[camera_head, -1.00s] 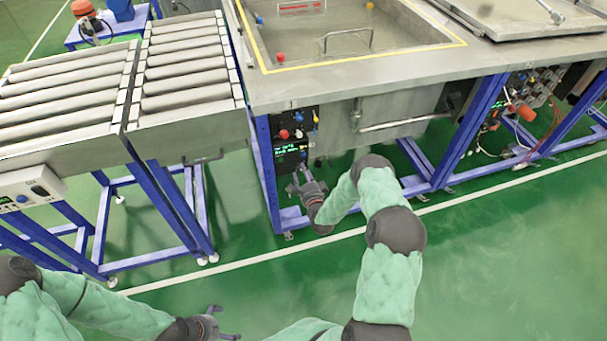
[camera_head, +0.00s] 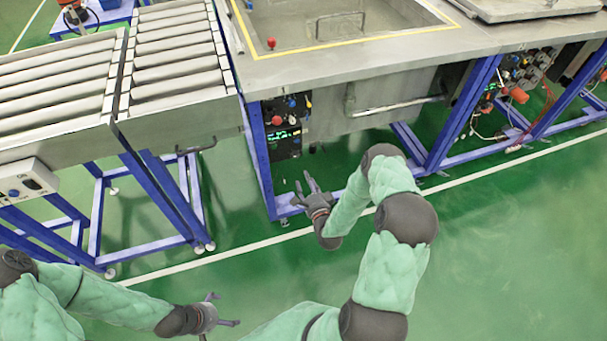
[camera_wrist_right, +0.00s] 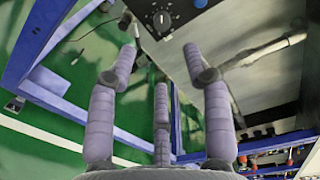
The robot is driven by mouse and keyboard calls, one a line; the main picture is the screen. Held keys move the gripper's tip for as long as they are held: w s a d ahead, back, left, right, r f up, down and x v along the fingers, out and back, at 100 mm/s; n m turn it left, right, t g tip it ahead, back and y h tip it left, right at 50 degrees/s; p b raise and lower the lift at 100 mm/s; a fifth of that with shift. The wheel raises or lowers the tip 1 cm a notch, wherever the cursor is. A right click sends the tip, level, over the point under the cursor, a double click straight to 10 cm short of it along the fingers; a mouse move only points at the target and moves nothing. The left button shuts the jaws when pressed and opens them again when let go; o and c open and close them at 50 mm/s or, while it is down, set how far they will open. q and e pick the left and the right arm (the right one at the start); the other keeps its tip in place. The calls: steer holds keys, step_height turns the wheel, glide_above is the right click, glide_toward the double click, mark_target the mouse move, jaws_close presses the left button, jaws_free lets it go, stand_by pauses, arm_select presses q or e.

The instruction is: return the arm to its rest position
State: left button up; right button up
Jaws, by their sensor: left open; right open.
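My right gripper (camera_head: 308,188) is open and empty in the head view, in front of the steel bench and a little below its control panel (camera_head: 284,128) with red, blue and black knobs. In the right wrist view the fingers of my right gripper (camera_wrist_right: 162,75) are spread, with nothing between them. A black dial (camera_wrist_right: 162,20) on a panel shows beyond the fingertips, apart from them. My left gripper (camera_head: 222,309) is open and empty at the lower left of the head view, over the green floor.
The steel bench (camera_head: 330,75) with a sunken basin stands ahead on blue legs. A roller conveyor (camera_head: 60,95) stands at the left, with a small white control box (camera_head: 26,182). Cables and valves (camera_head: 520,85) hang under the bench at the right. The green floor (camera_head: 500,250) is clear at the right.

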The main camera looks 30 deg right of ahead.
steer(key=shift+s+a, duration=0.1)
steer(key=shift+s, duration=0.25)
stand_by(0.3)
steer(key=s+a+f+n+g+y+p, duration=0.25)
steer(key=a+n+g, duration=0.2)
steer(key=a, duration=0.35)
steer(key=s+a+f+n+g+y+p, duration=0.1)
steer(key=s+a+n+g+y+p, duration=0.2)
steer(key=a+n, duration=0.35)
steer(key=s+a+r+n+g+y+p, duration=0.1)
steer(key=s+a+n+g, duration=0.3)
steer(key=s, duration=0.4)
steer(key=s+a+r+n+g+y+p, duration=0.1)
steer(key=s+a+r+n+g, duration=0.1)
steer(key=s+a+n+g, duration=0.2)
steer(key=s+a+g, duration=0.1)
steer(key=s+a, duration=0.2)
steer(key=s, duration=0.1)
steer(key=shift+s+y, duration=0.35)
steer(key=shift+s, duration=0.05)
steer(key=shift+r, duration=0.1)
